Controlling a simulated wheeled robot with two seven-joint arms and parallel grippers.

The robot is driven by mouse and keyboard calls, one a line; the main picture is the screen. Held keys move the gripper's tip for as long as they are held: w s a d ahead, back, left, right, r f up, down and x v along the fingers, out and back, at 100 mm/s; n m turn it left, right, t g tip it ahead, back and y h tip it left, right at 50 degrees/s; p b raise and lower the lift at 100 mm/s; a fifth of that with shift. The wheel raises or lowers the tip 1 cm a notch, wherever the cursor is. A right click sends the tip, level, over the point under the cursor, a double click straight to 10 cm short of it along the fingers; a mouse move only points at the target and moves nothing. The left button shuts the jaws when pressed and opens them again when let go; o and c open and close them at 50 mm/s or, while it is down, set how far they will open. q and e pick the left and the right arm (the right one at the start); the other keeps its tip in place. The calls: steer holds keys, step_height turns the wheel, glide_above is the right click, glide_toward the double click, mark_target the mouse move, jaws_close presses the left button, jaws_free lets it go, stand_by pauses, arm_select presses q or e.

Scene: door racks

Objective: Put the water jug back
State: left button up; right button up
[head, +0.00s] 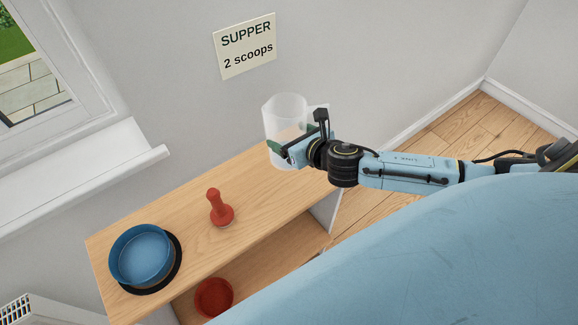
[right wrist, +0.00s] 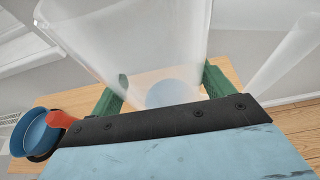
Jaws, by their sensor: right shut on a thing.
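The water jug (head: 285,106) is translucent, whitish and upright in the head view, at the right end of the wooden shelf's top. My right gripper (head: 286,150) is shut on it. In the right wrist view the jug (right wrist: 140,40) fills the upper middle, between the green fingers of the gripper (right wrist: 165,88). A pale blue round patch shows low in the jug there. Part of the jug is hidden behind the gripper, and I cannot tell whether its base touches the shelf top. My left gripper is not in view.
The shelf top (head: 178,220) holds a blue bowl (head: 140,253) on a dark round base and a red knobbed object (head: 220,208). A red bowl (head: 213,297) sits on the lower shelf. A sign (head: 246,46) reads "SUPPER 2 scoops". The shelf top between the red object and jug is clear.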

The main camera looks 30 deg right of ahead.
step_height(320, 180, down, 7)
steer(key=shift+d+r+b, duration=0.15)
steer(key=shift+b, duration=0.7)
steer(key=shift+f+b, duration=0.6)
steer(key=shift+f, duration=1.1)
steer(key=shift+f, duration=0.2)
steer(key=o, duration=1.2)
steer(key=shift+o, duration=0.2)
steer(key=shift+r, duration=0.2)
steer(key=v, duration=1.2)
